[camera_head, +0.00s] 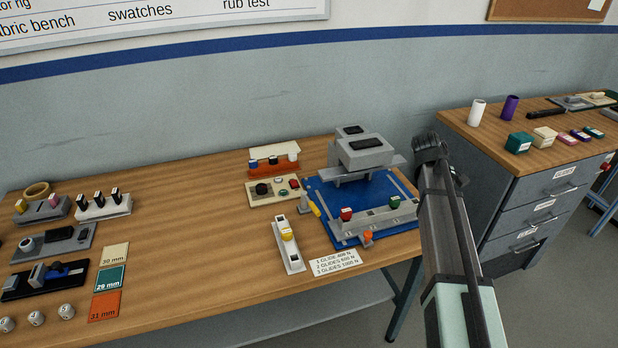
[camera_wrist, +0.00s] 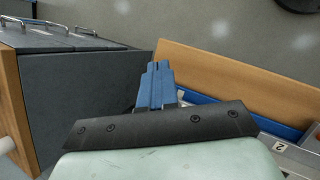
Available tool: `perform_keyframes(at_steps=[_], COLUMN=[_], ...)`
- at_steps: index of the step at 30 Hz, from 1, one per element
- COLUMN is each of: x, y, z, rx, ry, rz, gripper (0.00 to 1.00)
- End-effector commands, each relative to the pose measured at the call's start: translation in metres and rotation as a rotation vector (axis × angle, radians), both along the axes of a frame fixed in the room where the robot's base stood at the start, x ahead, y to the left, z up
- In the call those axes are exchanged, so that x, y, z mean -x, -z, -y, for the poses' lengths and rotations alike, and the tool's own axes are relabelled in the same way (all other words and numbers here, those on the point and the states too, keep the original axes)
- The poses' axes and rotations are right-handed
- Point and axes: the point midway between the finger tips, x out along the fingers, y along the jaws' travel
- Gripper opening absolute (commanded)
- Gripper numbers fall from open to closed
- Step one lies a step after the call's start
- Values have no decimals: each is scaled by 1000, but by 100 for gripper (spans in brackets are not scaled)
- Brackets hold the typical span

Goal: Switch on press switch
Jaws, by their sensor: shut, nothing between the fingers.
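The press (camera_head: 362,152), a grey block on a blue base plate (camera_head: 330,212), stands on the wooden bench. A cream control box (camera_head: 273,190) beside it, to the left, carries a black knob (camera_head: 262,189) and small green and red controls. I cannot tell which of these is the press switch, nor its state. My arm rises from the lower right, right of the press. My gripper (camera_wrist: 156,70) shows in the wrist view with its blue fingers together and empty, over the gap by the bench edge. In the head view its fingers cannot be made out.
An orange and white block (camera_head: 274,160) stands behind the control box. A white tray with a yellow piece (camera_head: 288,247) and a label card (camera_head: 335,262) lie in front. A drawer cabinet (camera_head: 535,200) stands right of my arm. Fixtures and swatches fill the bench's left.

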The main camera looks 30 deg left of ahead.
Motion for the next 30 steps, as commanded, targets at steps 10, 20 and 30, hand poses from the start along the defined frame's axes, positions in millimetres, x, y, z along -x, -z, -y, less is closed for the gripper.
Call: perform_keyframes(at_steps=[10, 20, 30], x=[14, 35, 15], y=[-83, -143, -116], z=[-131, -269, -377], rx=[-8, -54, -187], ry=[-248, -543, -815], rz=[-51, -161, -328], gripper=[0, 0, 0])
